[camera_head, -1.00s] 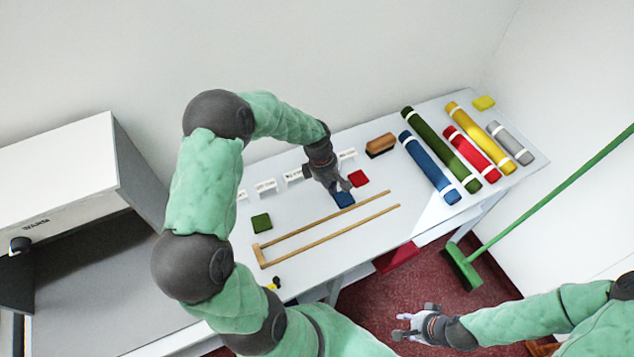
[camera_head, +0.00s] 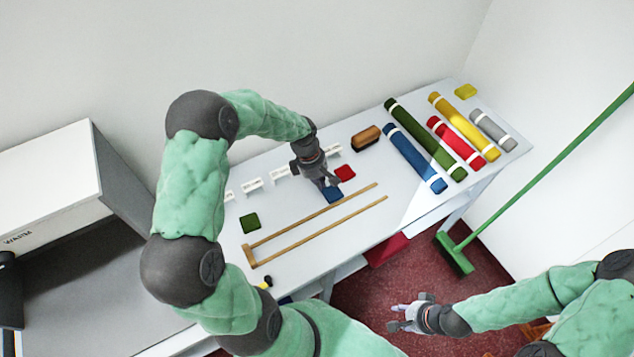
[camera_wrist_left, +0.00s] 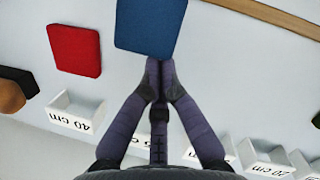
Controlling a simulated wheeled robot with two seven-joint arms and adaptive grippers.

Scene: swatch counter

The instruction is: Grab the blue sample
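The blue sample (camera_head: 333,195) is a flat square on the white table, at the fingertips of my left gripper (camera_head: 329,183). In the left wrist view, the blue sample (camera_wrist_left: 149,25) is at the top. The left gripper's fingers (camera_wrist_left: 156,68) come together at its near edge, which hides their very tips; they look shut on that edge. It looks larger than the red sample (camera_wrist_left: 74,49), but I cannot tell if it is clear of the table. My right gripper (camera_head: 403,318) is open and empty over the floor, in front of the table.
The red sample (camera_head: 345,173) lies close beside the blue one. White label stands (camera_head: 252,185) line up behind. A wooden frame (camera_head: 310,232) lies in front, a green sample (camera_head: 250,222) to the left. A brush (camera_head: 366,138) and several fabric rolls (camera_head: 414,158) lie right.

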